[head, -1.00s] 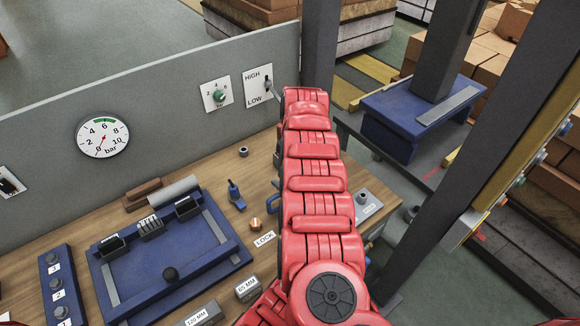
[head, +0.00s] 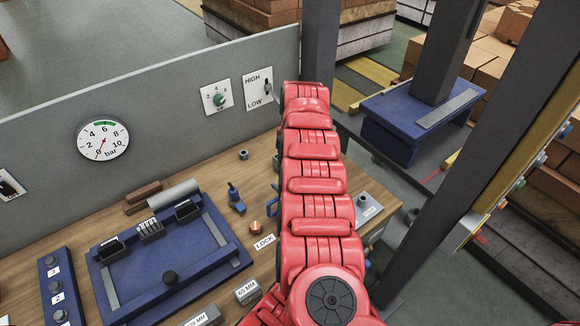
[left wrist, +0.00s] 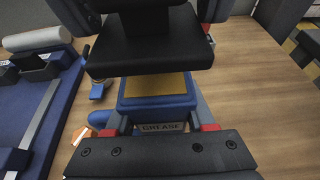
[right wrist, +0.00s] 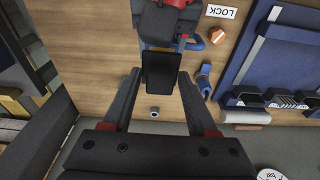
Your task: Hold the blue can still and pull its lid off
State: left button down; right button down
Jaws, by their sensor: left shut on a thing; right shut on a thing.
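The blue can (left wrist: 155,104), labelled GREASE, stands on the wooden bench between the fingers of my left gripper (left wrist: 163,125), which is shut on it. Its yellowish top face shows in the left wrist view. A black block (left wrist: 150,55), which looks like the lid, hangs over the can with the yellow face visible below it; the exact gap is hard to judge. In the right wrist view my right gripper (right wrist: 160,85) is shut on this dark piece (right wrist: 160,68). In the head view my red arm hides the can and both grippers.
A blue tray fixture (head: 165,262) with dark bins lies left on the bench. A blue tool (head: 236,198), a copper-coloured nut (head: 256,227) and a LOCK label (head: 264,241) are close to my arm. A grey panel (head: 180,85) bounds the back; a dark post (head: 320,60) stands to the right.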

jog(key=shift+r, duration=0.1)
jog(key=shift+r, duration=1.95)
pick_arm(q)
jog(key=shift+c, duration=0.9)
grip_release()
